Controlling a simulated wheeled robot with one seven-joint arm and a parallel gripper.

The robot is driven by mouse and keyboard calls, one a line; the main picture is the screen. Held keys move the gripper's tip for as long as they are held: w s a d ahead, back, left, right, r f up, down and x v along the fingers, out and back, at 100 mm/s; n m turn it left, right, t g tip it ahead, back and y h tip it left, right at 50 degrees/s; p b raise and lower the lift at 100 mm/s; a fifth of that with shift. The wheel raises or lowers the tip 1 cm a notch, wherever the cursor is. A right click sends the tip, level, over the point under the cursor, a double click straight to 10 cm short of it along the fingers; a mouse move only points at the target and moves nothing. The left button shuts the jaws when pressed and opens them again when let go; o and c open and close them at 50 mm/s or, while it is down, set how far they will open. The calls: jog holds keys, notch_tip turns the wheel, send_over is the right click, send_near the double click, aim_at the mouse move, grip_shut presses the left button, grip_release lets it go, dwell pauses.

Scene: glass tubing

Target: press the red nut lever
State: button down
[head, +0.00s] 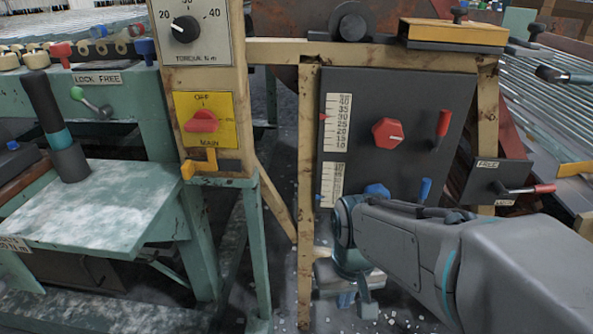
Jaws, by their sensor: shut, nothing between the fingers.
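A red lever (443,124) stands upright on the dark panel (420,95), right of a red hexagonal knob (387,131). Lower on the panel are a blue knob (376,190) and a blue lever (425,189). Another red-tipped lever (543,188) sticks out sideways from a small plate marked FREE at the right. My arm comes in from the lower right, in front of the panel's lower part. My gripper (366,304) hangs below the wrist, small and partly hidden, under the panel and well below the red lever. It is shut and empty, touching no lever that I can see.
A wooden post (307,170) borders the panel at the left, with a beam above. A yellow plate with a red MAIN switch (202,120) is further left. A green bench (85,212) fills the left. The space before the upper panel is clear.

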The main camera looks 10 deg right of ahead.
dwell(0.3)
jog(key=r+p, duration=0.5)
jog(key=shift+a+r, duration=0.2)
jog(key=shift+r, duration=0.05)
